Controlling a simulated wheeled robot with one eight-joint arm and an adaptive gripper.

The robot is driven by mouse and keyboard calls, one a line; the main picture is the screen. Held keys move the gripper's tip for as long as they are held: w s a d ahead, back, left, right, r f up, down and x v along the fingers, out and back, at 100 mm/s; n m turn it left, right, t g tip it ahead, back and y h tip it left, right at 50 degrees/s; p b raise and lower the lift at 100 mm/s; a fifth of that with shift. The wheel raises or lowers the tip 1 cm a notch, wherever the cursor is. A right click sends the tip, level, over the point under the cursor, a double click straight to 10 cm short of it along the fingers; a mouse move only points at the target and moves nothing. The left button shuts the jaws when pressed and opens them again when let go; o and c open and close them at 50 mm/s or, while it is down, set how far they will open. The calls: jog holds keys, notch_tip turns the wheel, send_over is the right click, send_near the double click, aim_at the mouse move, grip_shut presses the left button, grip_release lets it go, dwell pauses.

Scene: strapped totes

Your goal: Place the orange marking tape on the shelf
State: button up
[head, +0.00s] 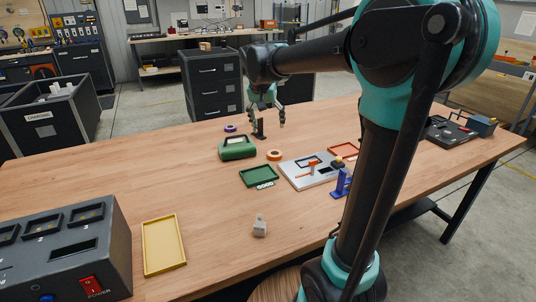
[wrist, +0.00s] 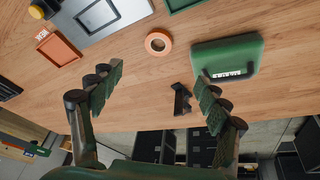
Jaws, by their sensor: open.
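The orange marking tape (head: 274,155) is a small ring lying flat on the wooden table, right of a green case. It also shows in the wrist view (wrist: 158,35), at the top centre. My gripper (head: 268,112) is above the far part of the table, with its fingers spread and nothing between them. In the wrist view my gripper (wrist: 158,84) has its dark fingers wide apart, with the tape beyond their tips, not touching. A small black stand (head: 259,129) is near the fingers. I cannot tell which structure is the task's shelf.
The green case (head: 237,150), a green tray (head: 259,178) and a grey board (head: 302,180) surround the tape. A purple ring (head: 230,128) lies near the far edge. A blue stand (head: 342,184) and grey block (head: 260,226) are nearer. The table's left middle is clear.

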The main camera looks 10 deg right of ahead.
jog(key=m, duration=0.2)
send_near(274, 151)
jog(key=f, duration=0.1)
jog(key=s+f, duration=0.1)
jog(key=f, duration=0.1)
jog(key=shift+s, duration=0.1)
jog(key=shift+d+x, duration=0.2)
jog(key=shift+x, duration=2.35)
jog(key=c, duration=1.2)
jog(key=shift+r, duration=0.1)
